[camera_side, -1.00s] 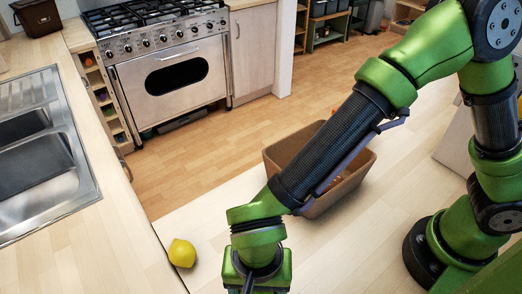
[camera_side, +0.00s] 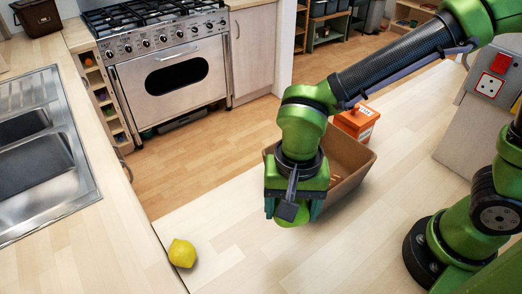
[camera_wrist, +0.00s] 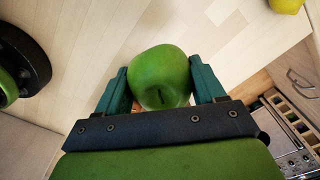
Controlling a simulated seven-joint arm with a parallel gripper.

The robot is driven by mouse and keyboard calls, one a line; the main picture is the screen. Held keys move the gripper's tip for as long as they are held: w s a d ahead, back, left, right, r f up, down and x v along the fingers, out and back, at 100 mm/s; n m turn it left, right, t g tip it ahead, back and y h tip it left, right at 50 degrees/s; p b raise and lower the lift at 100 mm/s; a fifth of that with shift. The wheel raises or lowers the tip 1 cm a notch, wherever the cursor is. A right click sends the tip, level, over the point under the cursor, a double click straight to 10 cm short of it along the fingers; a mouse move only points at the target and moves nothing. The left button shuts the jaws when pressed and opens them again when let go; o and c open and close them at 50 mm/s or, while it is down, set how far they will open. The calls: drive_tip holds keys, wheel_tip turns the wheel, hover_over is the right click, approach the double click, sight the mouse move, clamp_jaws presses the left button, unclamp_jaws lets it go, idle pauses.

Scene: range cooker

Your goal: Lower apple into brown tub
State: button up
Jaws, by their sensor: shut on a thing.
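My gripper (camera_side: 292,208) is shut on the green apple (camera_wrist: 160,78), with a teal finger on each side of it in the wrist view. In the side view the apple is mostly hidden by the gripper. The brown tub (camera_side: 356,172) is an open, slant-walled box on the pale worktop. My gripper is in front of the tub's left part in the picture and hides that part. I cannot tell whether the apple is over the tub's opening or short of it. Small orange marks show inside the tub.
A yellow lemon (camera_side: 182,253) lies on the worktop at lower left. An orange box (camera_side: 357,122) with a white label stands behind the tub. The sink (camera_side: 42,150) is at left and the cooker (camera_side: 165,75) at the back. The worktop between lemon and tub is clear.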

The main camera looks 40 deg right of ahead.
drive_tip(key=w+d+r, duration=0.1)
drive_tip(key=w+d, duration=0.1)
drive_tip(key=w+d+r, duration=0.1)
drive_tip(key=w+d, duration=0.1)
drive_tip(key=d, duration=0.1)
drive_tip(key=w+d+r, duration=0.1)
drive_tip(key=w+d, duration=0.1)
drive_tip(key=shift+w+d+r, duration=0.15)
drive_tip(key=shift+d, duration=0.2)
drive_tip(key=w+d, duration=0.8)
drive_tip(key=d, duration=0.2)
drive_tip(key=shift+d, duration=0.1)
drive_tip(key=shift+f, duration=5.95)
drive_tip(key=o, duration=1.2)
